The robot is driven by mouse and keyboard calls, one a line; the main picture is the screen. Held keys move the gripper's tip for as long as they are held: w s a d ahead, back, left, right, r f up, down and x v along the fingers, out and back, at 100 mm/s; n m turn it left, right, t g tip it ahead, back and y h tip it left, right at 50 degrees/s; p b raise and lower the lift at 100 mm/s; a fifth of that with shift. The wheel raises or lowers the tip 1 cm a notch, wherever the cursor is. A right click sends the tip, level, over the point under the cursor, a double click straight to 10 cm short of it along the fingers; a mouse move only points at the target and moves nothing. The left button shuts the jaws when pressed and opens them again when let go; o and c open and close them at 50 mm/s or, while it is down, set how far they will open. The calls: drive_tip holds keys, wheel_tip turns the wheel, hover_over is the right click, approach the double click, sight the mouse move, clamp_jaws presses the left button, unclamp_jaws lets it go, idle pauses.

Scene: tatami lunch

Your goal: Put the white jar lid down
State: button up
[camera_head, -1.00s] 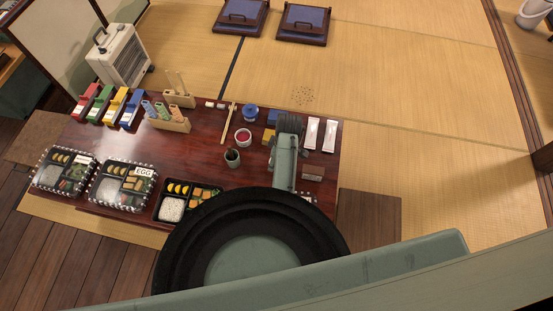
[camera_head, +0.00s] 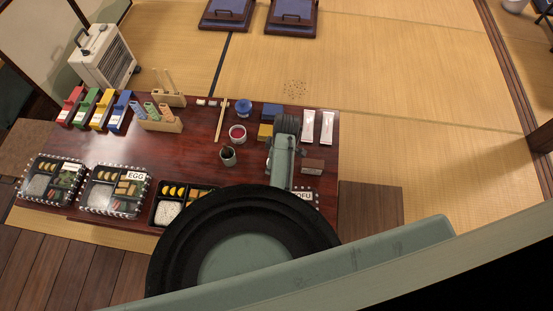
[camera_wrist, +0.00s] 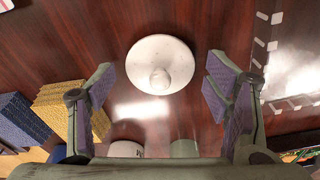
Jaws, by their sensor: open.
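The white jar lid (camera_wrist: 160,62) is a round disc with a small knob on top. In the wrist view it appears to lie flat, knob up, on the dark red table (camera_wrist: 60,30). My gripper (camera_wrist: 160,85) is open, with one purple-padded finger on each side of the lid. Gaps show between the lid and both fingers. In the head view my arm reaches over the right part of the table (camera_head: 215,165), and I cannot make out the lid there. The gripper's fingers are hidden beneath my arm in that view.
Yellow (camera_wrist: 62,105) and blue (camera_wrist: 20,120) blocks stand left of my gripper in the wrist view. A clear-lidded box (camera_wrist: 290,75) is at right. Two white packets (camera_head: 308,125), a red-filled cup (camera_head: 237,134) and a dark cup (camera_head: 228,156) stand near my arm in the head view.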

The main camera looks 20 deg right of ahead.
wheel_tip(320, 180, up, 12)
drive_tip(key=d, duration=0.1)
drive_tip(key=shift+s+b, duration=0.3)
drive_tip(key=shift+s, duration=0.05)
drive_tip(key=shift+d+r, duration=0.1)
